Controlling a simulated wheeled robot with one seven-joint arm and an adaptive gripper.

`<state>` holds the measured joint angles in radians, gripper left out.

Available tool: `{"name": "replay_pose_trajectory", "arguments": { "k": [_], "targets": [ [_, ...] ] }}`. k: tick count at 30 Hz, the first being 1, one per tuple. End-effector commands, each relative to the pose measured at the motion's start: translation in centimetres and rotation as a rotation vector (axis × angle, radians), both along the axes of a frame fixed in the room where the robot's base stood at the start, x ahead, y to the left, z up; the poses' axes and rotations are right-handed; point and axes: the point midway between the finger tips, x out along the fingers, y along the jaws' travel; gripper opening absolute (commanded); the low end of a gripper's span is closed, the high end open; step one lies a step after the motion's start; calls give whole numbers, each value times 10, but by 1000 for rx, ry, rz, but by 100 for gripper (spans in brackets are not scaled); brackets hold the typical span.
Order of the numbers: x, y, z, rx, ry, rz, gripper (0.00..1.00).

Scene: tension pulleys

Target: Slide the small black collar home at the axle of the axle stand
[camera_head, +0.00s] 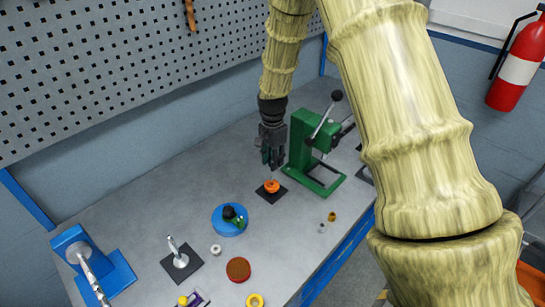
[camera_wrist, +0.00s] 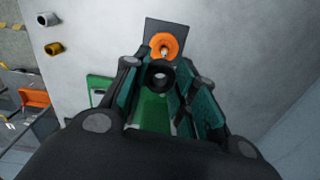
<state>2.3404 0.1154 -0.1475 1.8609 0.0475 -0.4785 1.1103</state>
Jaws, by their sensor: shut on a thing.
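The small black collar (camera_wrist: 160,76) is a dark ring between my gripper's fingers (camera_wrist: 160,92) in the wrist view, its hole facing the camera. In the head view my gripper (camera_head: 271,160) points down, above and apart from an orange pulley (camera_head: 271,186); I cannot make out the collar there. The pulley sits on a stand with a dark square base plate (camera_head: 263,194). The wrist view shows the orange pulley (camera_wrist: 165,41) just beyond the collar, with a pale axle tip (camera_wrist: 164,52) at its middle. The collar appears slightly off the axle in this view.
A green press (camera_head: 307,150) with a lever stands close right of my gripper. Another dark plate with a metal post (camera_head: 180,262), a blue round holder (camera_head: 229,219), a red-brown disc (camera_head: 238,269) and a blue stand (camera_head: 92,270) lie to the left and front.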

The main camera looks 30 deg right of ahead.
Motion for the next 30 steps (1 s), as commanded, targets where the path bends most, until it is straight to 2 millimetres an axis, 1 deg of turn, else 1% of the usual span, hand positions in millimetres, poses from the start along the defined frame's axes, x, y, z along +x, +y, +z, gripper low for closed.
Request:
{"name": "replay_pose_trajectory", "arguments": {
  "k": [1,15,20,30],
  "targets": [
    [1,1,-9,0,1,2,15],
    [2,1,-43,1,1,2,15],
    [2,1,-48,0,1,2,15],
    [2,1,-47,0,1,2,15]
  ]
}}
